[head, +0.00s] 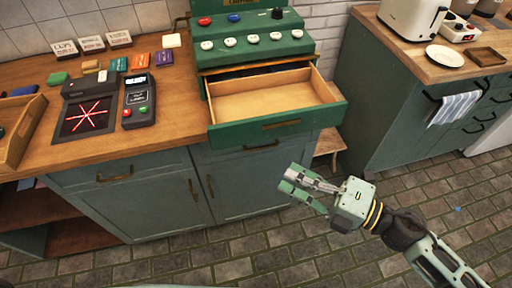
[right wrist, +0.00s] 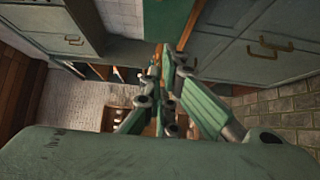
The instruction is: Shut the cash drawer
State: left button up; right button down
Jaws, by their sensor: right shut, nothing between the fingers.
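The green cash register (head: 250,38) stands on the wooden counter in the head view. Its cash drawer (head: 278,128) is pulled out toward me, and the wooden inside is empty where I see it. The drawer has a green front with a brass handle. My right gripper (head: 292,190) is shut and empty, below and in front of the drawer's front, apart from it. The right gripper's fingers also show in the right wrist view (right wrist: 168,85). A green panel shows beyond them there; I cannot tell if it is the drawer. My left gripper is not in view.
A scanner with red lines (head: 86,116) and a card terminal (head: 139,102) sit on the counter left of the register. A wooden tray (head: 18,135) is at the far left. A second counter (head: 400,90) stands right, past a gap holding a wooden stool (head: 330,142).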

pick_arm(q)
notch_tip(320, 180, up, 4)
jog(key=p, duration=0.3)
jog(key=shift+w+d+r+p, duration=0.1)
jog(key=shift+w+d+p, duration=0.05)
jog(key=shift+p, duration=0.2)
pick_arm(e)
jog(key=w+a, duration=0.8)
jog(key=a, duration=0.1)
